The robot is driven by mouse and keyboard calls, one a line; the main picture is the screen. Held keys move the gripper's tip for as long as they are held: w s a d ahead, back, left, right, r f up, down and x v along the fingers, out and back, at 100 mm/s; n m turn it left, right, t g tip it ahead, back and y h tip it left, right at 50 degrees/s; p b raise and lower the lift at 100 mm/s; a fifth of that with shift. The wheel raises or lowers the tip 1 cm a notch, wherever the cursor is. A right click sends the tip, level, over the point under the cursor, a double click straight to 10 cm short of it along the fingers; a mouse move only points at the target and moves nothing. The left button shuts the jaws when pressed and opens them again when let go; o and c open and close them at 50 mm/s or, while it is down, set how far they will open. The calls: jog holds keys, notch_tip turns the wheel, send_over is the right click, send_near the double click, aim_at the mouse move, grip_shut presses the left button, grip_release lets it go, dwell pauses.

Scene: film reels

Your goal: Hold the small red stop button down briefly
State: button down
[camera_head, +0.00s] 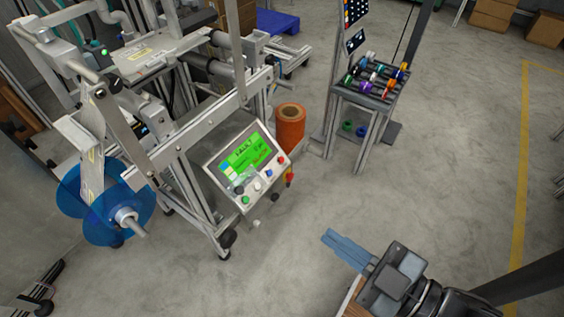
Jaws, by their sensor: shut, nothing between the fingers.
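The control panel (211,168) is tilted on the front of the machine, with a lit green screen (245,152). The small red button (281,160) is at the right end of the panel's button row. White, blue, black and green buttons also sit in this row. A larger red and yellow knob (290,178) hangs just below the panel's right corner. My gripper (328,238) has blue fingers, shut and empty. It is below and right of the panel, clearly apart from the red button.
An orange roll (290,130) stands behind the panel. A blue reel (85,212) is on the machine's left. A small rack (368,100) with coloured spools stands at upper right. A brown edge (352,300) shows beneath my gripper. The concrete floor between gripper and machine is clear.

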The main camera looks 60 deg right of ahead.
aim_at(281, 160)
jog(key=w+d+f+n+t+y+b, duration=0.1)
jog(key=w+d+f+n+t+b, duration=0.15)
jog(key=w+d+f+n, duration=0.45)
jog(key=w+d+f+n+t+b, duration=0.1)
jog(key=w+d+f+n+b, duration=0.3)
jog(key=w+n, duration=0.5)
jog(key=w+d+f+n+g+y+b, duration=0.1)
jog(key=d+f+n, duration=0.3)
jog(key=d, duration=0.4)
jog(key=w+d+f+n+g+y, duration=0.1)
jog(key=w+d+f+n, duration=0.2)
jog(key=d, duration=0.6)
notch_tip(281, 160, down, 3)
jog(key=shift+d+r+n+b, duration=0.1)
jog(key=shift+d+n+b, duration=0.25)
jog(key=shift+n, duration=0.85)
jog(key=shift+g, duration=0.25)
jog(key=shift+w+a+f+b, duration=0.1)
jog(key=shift+w+f+b, duration=3.05)
jog(key=shift+b, duration=0.35)
